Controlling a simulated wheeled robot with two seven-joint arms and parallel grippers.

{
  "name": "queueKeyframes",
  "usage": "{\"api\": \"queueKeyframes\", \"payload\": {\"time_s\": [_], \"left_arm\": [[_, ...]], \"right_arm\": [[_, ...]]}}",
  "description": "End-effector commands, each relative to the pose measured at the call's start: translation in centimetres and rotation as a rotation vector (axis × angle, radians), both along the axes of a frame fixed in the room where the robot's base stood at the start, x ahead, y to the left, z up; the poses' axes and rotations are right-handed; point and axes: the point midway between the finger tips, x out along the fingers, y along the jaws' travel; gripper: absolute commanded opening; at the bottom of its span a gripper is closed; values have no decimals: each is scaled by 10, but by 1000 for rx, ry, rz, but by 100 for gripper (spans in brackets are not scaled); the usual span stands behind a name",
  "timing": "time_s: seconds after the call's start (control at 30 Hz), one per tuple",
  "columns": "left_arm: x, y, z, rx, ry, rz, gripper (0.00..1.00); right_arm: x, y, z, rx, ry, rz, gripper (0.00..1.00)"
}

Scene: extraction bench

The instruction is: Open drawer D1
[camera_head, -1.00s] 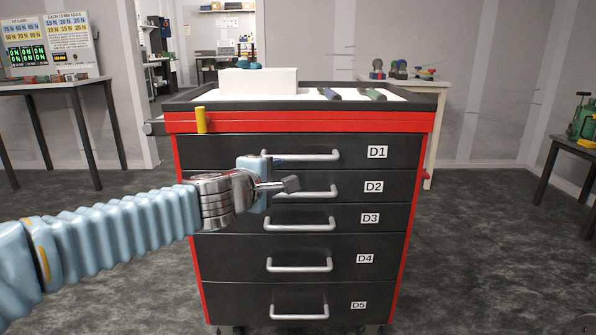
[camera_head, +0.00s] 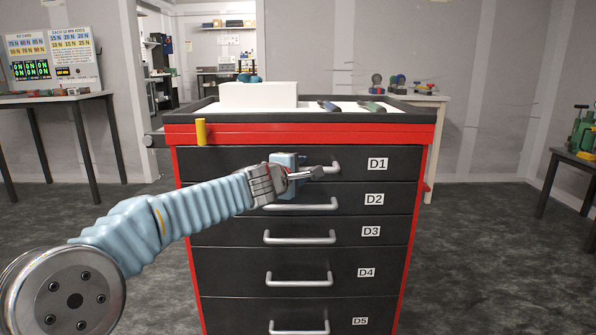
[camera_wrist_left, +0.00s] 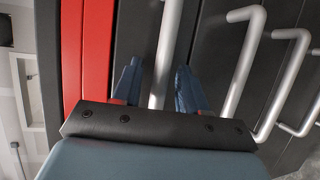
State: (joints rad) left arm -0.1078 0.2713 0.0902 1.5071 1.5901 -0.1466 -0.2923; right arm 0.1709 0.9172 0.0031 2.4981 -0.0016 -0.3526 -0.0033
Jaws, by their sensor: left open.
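Drawer D1 (camera_head: 225,160) is the top black drawer of the red and black cabinet, with a white D1 label on its right. Its front is flush with the drawers below, so it looks shut. My left gripper (camera_head: 310,173) is in front of D1's handle (camera_head: 336,166) and hides most of the bar. In the left wrist view the fingers of my left gripper (camera_wrist_left: 158,82) are apart, and the silver handle bar (camera_wrist_left: 166,48) runs between them. Whether either finger touches the bar I cannot tell. My right gripper is not in view.
Drawer D2's handle (camera_head: 300,204) is just below my left gripper, with more drawers under it. A white box (camera_head: 258,95) and tools lie on the cabinet top. A yellow tab (camera_head: 201,132) is at its upper left. Tables stand at both sides; the floor between is clear.

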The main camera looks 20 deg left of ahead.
Motion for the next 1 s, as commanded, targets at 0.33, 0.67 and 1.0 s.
{"api": "queueKeyframes", "payload": {"time_s": [0.33, 0.67, 1.0], "left_arm": [[0, 0, 0, 0, 0, 0, 16], [0, 0, 0, 0, 1, 0, 0], [-15, -4, -1, 1, 0, 1, 0]], "right_arm": [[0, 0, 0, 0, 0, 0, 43], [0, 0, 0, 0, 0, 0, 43], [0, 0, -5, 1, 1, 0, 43]]}}
